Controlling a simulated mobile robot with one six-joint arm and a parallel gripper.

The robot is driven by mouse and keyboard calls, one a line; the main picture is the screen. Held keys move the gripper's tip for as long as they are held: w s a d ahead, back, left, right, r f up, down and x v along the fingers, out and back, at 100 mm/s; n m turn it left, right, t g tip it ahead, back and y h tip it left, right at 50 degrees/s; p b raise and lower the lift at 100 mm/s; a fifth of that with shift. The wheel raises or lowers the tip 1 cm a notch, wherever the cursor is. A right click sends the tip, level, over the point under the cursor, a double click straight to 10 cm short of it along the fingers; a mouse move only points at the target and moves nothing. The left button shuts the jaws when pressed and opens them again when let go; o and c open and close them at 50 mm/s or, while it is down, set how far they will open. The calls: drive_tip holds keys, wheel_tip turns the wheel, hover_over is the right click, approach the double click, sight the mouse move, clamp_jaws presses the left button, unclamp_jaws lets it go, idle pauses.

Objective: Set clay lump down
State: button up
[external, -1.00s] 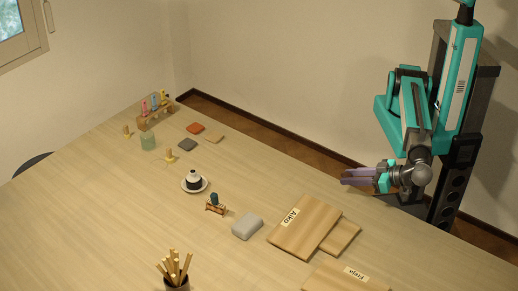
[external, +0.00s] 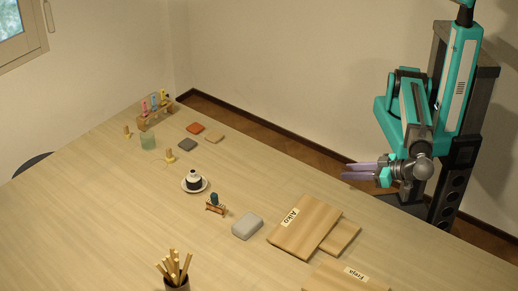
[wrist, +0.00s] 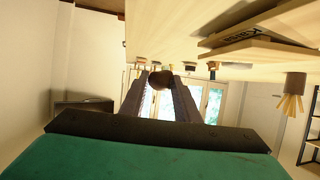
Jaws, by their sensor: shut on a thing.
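My gripper (external: 352,172) hangs in the air beyond the table's right-hand edge, to the right of the boards in the external view. The lump sits between the fingertips, clear of any surface. In the external view I cannot make it out at the fingers.
The table's left part is mostly clear.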

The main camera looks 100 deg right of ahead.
drive_tip(key=shift+w, duration=0.1)
drive_tip(key=w+d+f+m+g+h, duration=0.1)
drive_tip(key=w+d, duration=0.8)
drive_tip(key=d, duration=0.5)
drive_tip(key=w+d+f+m+g+h+b, duration=0.1)
drive_tip(key=w+d+m+h, duration=0.1)
drive_tip(key=w+d, duration=1.05)
drive_tip(key=w+d+f+m+g+h, duration=0.15)
drive_tip(key=w+d, duration=0.45)
drive_tip(key=d, duration=1.1)
drive_tip(key=w+d+r+n+t+y, duration=0.3)
drive_tip(key=w+d+n+y, duration=0.1)
drive_tip(key=w, duration=0.3)
drive_tip(key=w+a+r+n+t+y, duration=0.2)
drive_tip(key=w+a+r+n+y, duration=0.3)
drive_tip(key=r+n+y, duration=0.2)
drive_tip(key=shift+w+r+t+y, duration=0.35)
drive_tip(key=shift+r+y, duration=0.1)
drive_tip(key=shift+r, duration=0.6)
drive_tip(key=shift+a, duration=0.15)
